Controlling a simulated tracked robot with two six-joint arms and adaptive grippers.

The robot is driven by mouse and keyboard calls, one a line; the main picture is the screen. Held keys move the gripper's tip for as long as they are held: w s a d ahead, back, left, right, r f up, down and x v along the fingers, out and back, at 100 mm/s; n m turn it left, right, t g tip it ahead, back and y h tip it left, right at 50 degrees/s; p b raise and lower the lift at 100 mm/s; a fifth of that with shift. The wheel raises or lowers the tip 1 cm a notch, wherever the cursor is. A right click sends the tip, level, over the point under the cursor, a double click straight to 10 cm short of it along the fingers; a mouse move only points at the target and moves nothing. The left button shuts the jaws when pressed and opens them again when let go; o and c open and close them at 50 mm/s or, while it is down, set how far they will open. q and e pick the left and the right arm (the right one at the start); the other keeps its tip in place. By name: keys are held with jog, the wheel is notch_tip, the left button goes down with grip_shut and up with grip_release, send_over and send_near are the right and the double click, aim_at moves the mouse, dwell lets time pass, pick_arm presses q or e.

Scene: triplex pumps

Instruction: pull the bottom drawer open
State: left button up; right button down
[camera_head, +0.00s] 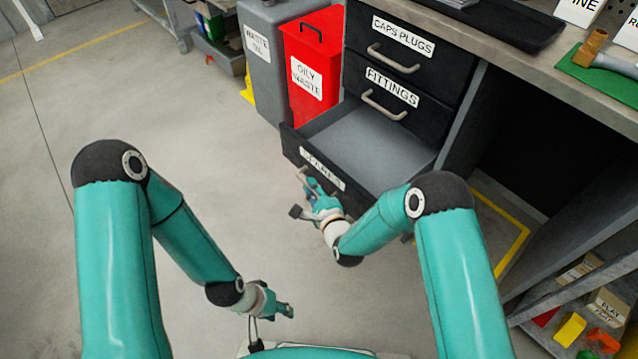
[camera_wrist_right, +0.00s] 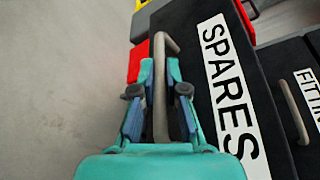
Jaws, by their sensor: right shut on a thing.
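The bottom drawer (camera_head: 365,150) stands pulled out of the dark cabinet, and its grey inside looks empty. Its front bears a SPARES label (camera_wrist_right: 229,85), with a grey bar handle (camera_wrist_right: 160,95). My right gripper (camera_wrist_right: 159,92) is shut on this handle, with one finger on each side of it. In the head view the right gripper (camera_head: 312,193) is at the drawer front and partly covers the label and handle. My left gripper (camera_head: 286,311) hangs low over the floor, away from the drawer; its fingers are too small to judge.
Above are the closed FITTINGS drawer (camera_head: 395,92) and CAPS PLUGS drawer (camera_head: 420,50). A red OILY WASTE bin (camera_head: 312,105) and a grey WASTE OIL bin (camera_head: 262,70) stand left of the cabinet. Shelves with small boxes (camera_head: 608,305) are at lower right. The floor (camera_head: 235,175) left of the drawer is clear.

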jog(key=c, duration=1.2)
grip_release()
jog(key=v, duration=1.2)
